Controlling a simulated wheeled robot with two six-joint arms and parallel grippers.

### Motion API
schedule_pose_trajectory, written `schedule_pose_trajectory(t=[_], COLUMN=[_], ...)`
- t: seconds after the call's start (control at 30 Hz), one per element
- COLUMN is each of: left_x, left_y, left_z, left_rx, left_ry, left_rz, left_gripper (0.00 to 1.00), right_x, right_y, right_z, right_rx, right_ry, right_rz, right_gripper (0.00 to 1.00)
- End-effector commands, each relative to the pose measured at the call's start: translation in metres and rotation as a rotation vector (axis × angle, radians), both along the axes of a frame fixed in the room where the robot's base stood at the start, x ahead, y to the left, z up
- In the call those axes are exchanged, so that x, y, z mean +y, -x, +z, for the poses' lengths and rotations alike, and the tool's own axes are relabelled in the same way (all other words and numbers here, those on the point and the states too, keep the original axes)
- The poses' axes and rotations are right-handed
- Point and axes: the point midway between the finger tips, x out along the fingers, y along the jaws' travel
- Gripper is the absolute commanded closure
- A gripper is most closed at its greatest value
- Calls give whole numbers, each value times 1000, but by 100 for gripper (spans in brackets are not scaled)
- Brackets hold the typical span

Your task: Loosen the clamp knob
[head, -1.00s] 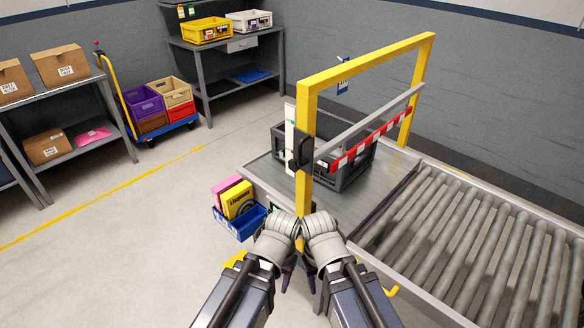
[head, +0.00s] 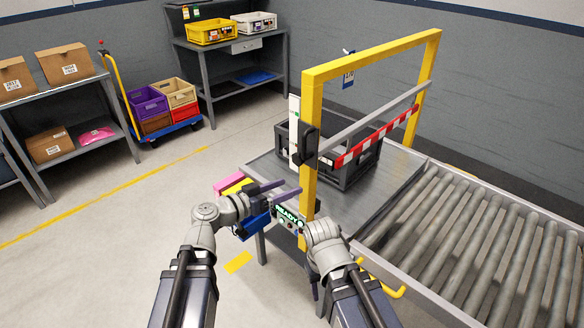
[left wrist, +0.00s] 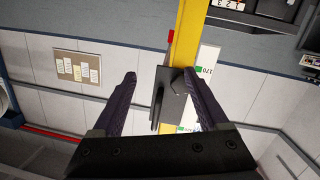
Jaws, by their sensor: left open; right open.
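The black clamp (head: 307,146) sits on the near yellow post (head: 311,105), where the grey crossbar meets it. I cannot make out its knob clearly in the head view. In the left wrist view the clamp (left wrist: 171,102) shows between my fingers, with a rounded dark part at its upper right that may be the knob. My left gripper (head: 293,186) is open and empty, its fingers pointing right toward the post, lower than the clamp and apart from it. It also shows in the left wrist view (left wrist: 160,76). My right gripper (head: 316,288) is open, low beside the post, its fingers mostly hidden.
A red-and-white striped bar (head: 372,138) runs along the yellow frame. Behind it a dark grey crate (head: 350,181) stands on the metal table, which joins a roller conveyor (head: 490,250). A panel reading READY (head: 288,217) is below my left gripper.

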Motion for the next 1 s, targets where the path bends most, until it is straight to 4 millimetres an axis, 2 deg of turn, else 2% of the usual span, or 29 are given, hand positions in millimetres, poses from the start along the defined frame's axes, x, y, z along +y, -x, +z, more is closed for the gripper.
schedule_pose_trajectory(t=[0.03,0.13,0.33,0.47,0.8,1.0], left_x=[12,27,36,30,-4,-15], left_y=[-6,-14,-18,-24,-62,-74], left_z=[7,20,27,27,27,27], left_rx=[-41,-100,-132,-131,-129,-129], left_ry=[24,54,70,70,70,69], left_rz=[35,84,112,109,107,108], left_gripper=[23,23,23,23,23,23], right_x=[0,0,0,0,0,0], right_y=[0,0,0,0,0,0], right_z=[-3,-4,-4,-4,-4,-4], right_rx=[0,0,0,0,0,0], right_ry=[0,0,0,0,0,0], right_rz=[0,0,0,0,0,0], right_gripper=[50,50,50,50,50,50])
